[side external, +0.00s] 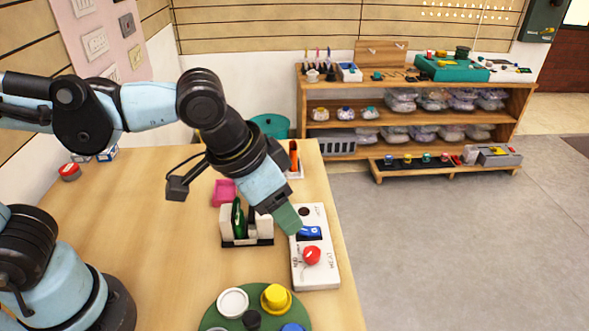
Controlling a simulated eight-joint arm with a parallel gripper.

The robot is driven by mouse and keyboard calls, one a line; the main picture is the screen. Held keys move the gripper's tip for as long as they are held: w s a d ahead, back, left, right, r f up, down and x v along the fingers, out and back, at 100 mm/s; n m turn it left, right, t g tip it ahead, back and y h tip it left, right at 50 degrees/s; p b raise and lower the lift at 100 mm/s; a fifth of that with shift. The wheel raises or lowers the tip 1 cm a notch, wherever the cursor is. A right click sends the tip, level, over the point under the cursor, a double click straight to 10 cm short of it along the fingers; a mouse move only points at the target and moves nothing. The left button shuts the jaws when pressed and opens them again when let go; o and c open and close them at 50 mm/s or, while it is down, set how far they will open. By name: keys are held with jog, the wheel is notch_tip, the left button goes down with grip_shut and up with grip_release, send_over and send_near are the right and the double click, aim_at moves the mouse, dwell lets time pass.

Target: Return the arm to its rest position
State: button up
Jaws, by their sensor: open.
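My arm reaches from the left over the wooden table (130,235). My gripper (288,220) points down and to the right, its greyish-green tip in front of the upper left part of a white panel box (320,274). The box carries a red knob (311,255), a blue rocker switch (309,233) and a dark round spot. The gap between the fingers is hard to see from this side, and I see nothing held. I cannot tell whether the tip touches the box.
A white-and-black holder with a green item (238,218) stands left of my gripper. A pink tray (224,192) lies behind it. A green round board (222,309) with several buttons is at the front. A wooden shelf (419,114) stands beyond. The table's left middle is clear.

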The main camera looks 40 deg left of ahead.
jog(key=a+f+n+t+y, duration=0.1)
jog(key=a+n, duration=0.3)
jog(key=a, duration=1.2)
jog(key=shift+w+a+t+y, duration=0.15)
jog(key=shift+a+t+y, duration=0.15)
jog(key=shift+t, duration=0.6)
